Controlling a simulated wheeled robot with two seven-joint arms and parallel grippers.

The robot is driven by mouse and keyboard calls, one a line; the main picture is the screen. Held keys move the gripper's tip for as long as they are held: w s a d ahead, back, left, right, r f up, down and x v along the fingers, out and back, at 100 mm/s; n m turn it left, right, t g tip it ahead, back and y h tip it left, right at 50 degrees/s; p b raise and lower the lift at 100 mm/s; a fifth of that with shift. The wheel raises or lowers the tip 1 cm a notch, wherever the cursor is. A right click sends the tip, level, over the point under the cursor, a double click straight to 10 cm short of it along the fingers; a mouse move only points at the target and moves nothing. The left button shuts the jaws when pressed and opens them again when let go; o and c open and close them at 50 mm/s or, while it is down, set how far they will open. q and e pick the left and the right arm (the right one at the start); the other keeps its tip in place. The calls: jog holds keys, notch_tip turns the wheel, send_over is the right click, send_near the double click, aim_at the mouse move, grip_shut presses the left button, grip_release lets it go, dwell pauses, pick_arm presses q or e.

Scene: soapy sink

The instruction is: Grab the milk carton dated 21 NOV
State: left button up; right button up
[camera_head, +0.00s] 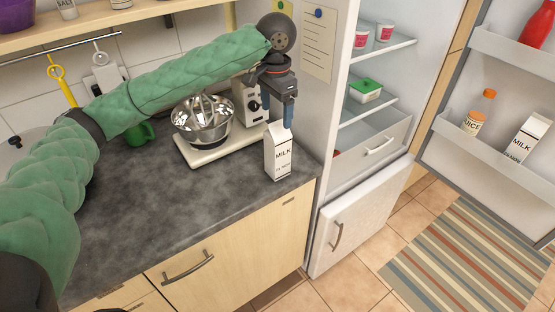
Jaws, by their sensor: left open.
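A white milk carton (279,157) stands upright on the dark counter near its right end, in front of the stand mixer. It has MILK printed on its side and a date line low down that is too small to read surely. My left gripper (281,116) points down at the top of the counter carton. Its blue fingers are open, and I cannot tell whether they touch the carton. My right gripper is not in view.
A stand mixer with a steel bowl (203,124) stands behind the carton, with a green mug (140,133) to its left. The fridge door (490,110) is open, with a juice bottle (480,111) on its shelf. The front of the counter (170,200) is clear.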

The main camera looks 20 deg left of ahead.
aim_at(278, 135)
pick_arm(q)
jog(key=shift+w+f, duration=0.15)
jog(key=shift+f, duration=1.4)
jog(key=f+p, duration=0.2)
jog(key=f, duration=0.2)
jog(key=shift+d+f+p, duration=0.2)
jog(key=shift+p, duration=0.1)
jog(key=shift+f, duration=0.65)
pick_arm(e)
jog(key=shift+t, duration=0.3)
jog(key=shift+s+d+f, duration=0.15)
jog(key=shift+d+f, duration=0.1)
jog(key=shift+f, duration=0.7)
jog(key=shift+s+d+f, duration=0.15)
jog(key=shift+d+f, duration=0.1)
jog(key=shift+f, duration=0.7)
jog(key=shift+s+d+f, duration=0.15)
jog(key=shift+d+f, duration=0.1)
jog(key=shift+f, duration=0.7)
pick_arm(q)
jog(key=shift+c, duration=0.2)
jog(key=shift+r, duration=0.1)
grip_shut()
